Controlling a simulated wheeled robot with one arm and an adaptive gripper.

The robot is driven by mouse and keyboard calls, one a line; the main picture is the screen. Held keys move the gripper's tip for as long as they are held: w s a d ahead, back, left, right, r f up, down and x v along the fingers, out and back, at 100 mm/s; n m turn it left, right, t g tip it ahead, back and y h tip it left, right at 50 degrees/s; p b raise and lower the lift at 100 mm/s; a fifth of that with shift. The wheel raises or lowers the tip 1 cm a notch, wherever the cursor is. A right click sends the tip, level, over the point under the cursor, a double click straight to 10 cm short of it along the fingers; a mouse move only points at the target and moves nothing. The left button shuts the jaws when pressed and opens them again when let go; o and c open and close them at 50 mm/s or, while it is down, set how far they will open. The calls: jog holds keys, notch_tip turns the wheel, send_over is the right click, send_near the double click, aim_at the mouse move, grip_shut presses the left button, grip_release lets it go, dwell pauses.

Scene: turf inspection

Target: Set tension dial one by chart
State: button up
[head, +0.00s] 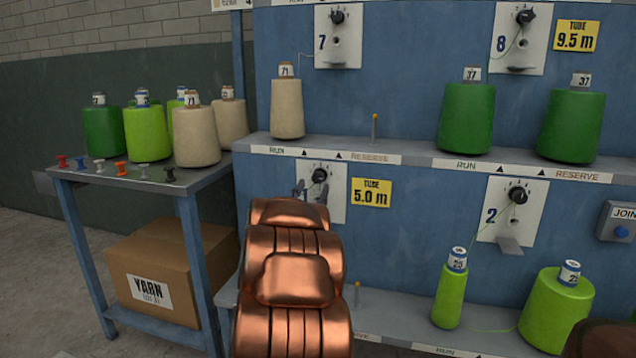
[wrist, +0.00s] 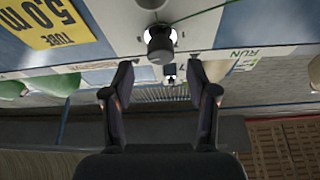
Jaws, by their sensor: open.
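Tension dial one (head: 319,175) is a black knob on a white plate (head: 338,207), low on the blue panel. My arm hides the plate's lower left part and I cannot clearly read its number. A yellow tag (head: 371,193) beside it reads TUBE 5.0 m. My gripper (head: 312,190) is at the plate, just below the knob in the head view. In the wrist view my gripper (wrist: 161,75) is open and empty, its two fingers apart. The dark knob (wrist: 160,43) appears beyond the fingertips, about centred between them, with no visible contact. Its setting is unreadable.
Dial two (head: 517,195), dial seven (head: 337,17) and dial eight (head: 525,16) sit on nearby plates. Yarn cones stand on the shelf (head: 410,160) and side table (head: 150,182). A grey box with a blue button (head: 621,232) is at right. A partial sign (head: 231,4) is unreadable.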

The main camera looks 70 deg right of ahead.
aim_at(317, 179)
jog(key=shift+b+x, duration=0.8)
jog(key=shift+x, duration=1.95)
jog(key=shift+f, duration=0.1)
grip_shut()
